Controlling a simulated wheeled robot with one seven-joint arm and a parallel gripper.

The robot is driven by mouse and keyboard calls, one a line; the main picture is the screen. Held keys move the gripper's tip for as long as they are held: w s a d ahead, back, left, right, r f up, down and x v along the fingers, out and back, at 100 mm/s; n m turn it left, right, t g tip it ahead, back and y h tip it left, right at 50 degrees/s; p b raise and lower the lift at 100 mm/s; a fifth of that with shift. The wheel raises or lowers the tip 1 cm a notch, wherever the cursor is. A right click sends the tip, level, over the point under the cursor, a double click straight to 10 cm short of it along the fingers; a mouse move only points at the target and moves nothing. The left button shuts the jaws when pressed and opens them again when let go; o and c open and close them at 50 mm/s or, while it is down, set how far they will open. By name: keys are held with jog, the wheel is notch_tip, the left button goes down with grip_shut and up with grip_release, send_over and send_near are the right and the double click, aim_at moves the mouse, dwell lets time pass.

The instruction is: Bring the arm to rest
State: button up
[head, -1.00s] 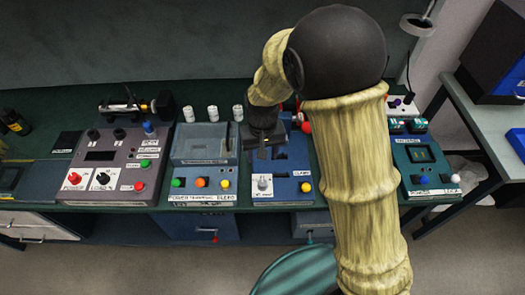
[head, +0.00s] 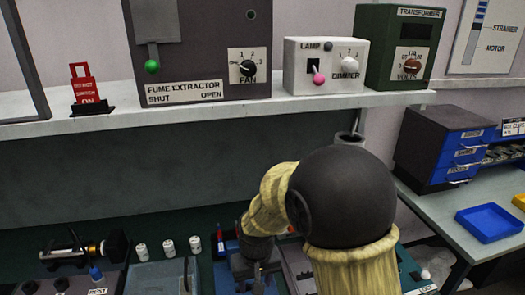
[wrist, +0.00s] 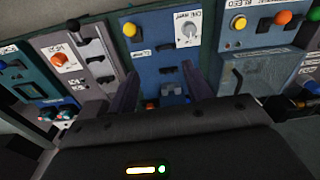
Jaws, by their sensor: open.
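My arm (head: 350,200), pale yellow with a black ball joint, rises at the lower right of the head view and bends down to the left over the bench. My gripper (head: 257,275) hangs at its end, partly cut off by the bottom edge of the picture. In the wrist view my gripper (wrist: 161,75) has its two dark fingers apart with nothing held between them. They stand over a blue panel (wrist: 155,65) with a yellow button (wrist: 129,30) and a white knob (wrist: 188,30). Whether the fingertips touch the panel cannot be told.
A shelf (head: 210,112) above the bench carries a fume extractor box (head: 205,50), a lamp dimmer (head: 322,65) and a transformer (head: 403,48). White cylinders (head: 168,247) stand left of my gripper. A side table (head: 440,210) holds a blue tray (head: 489,222). Other panels flank the blue one.

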jog(key=s+d+r+m+t, duration=0.1)
jog(key=s+d, duration=0.3)
jog(key=d, duration=0.4)
jog(key=s+d+r+m+t, duration=0.1)
jog(key=s+d+r+m, duration=0.1)
jog(key=d, duration=0.7)
jog(key=shift+s+d+r+m, duration=0.3)
jog(key=shift+s+r, duration=0.2)
jog(key=shift+s, duration=0.35)
